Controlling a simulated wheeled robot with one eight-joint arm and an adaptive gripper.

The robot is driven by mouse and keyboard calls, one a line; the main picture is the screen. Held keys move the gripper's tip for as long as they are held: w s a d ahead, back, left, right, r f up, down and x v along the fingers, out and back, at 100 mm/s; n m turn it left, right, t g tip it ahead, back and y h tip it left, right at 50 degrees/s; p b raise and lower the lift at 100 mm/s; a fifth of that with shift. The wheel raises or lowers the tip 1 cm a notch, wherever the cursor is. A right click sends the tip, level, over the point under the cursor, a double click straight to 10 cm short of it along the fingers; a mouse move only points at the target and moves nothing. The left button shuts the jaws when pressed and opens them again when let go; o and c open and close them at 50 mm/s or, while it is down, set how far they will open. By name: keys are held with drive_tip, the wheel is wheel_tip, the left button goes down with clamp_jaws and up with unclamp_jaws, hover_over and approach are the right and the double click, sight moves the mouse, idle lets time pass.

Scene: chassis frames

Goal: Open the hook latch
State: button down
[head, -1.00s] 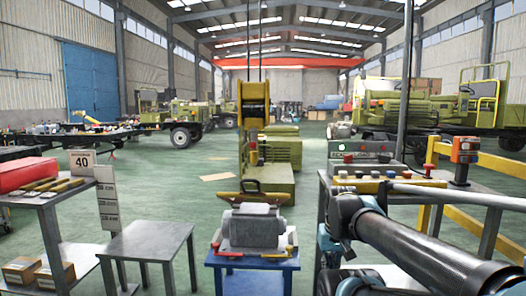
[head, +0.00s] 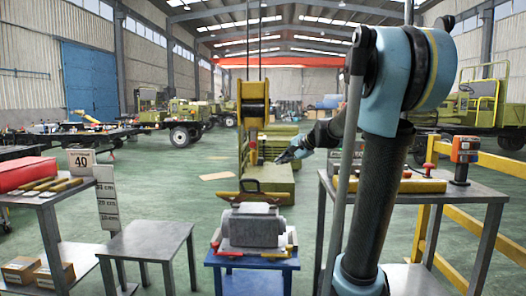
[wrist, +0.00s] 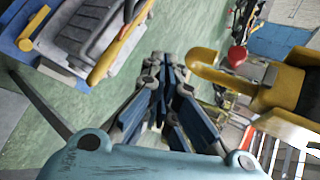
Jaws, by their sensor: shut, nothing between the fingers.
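The crane hook block (head: 253,112), yellow with a black drum, hangs from cables in the middle of the head view. Below it hangs a small yellow hook (head: 253,158) with a red part, likely the latch (head: 252,145), too small to make out whether it is closed. In the wrist view a yellow piece (wrist: 213,76) stands right of my fingers, with a red knob-like part (wrist: 237,56) beside it. My gripper (head: 284,157) is to the right of the hook in the head view, apart from it. Its blue fingers (wrist: 166,68) are together and empty.
A bare grey table (head: 147,239) is at left.

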drive_tip(key=w+r+m+t+y, duration=0.1)
drive_tip(key=w+r+m, duration=0.2)
drive_tip(key=w, duration=0.7)
drive_tip(key=shift+w+r+t, duration=0.25)
drive_tip(key=shift+r+t, duration=0.15)
drive_tip(key=shift+r, duration=0.5)
drive_tip(key=shift+a, duration=0.15)
drive_tip(key=w+a+f, duration=0.2)
drive_tip(key=w+a, duration=0.1)
drive_tip(key=a, duration=0.5)
drive_tip(key=shift+w+a, duration=0.2)
drive_tip(key=shift+w, duration=0.05)
drive_tip(key=shift+d+m, duration=0.15)
drive_tip(key=shift+m, duration=0.15)
drive_tip(key=shift+s+r+g, duration=0.1)
drive_tip(key=shift+s+g, duration=0.15)
drive_tip(key=shift+g, duration=0.05)
drive_tip(key=shift+s, duration=0.1)
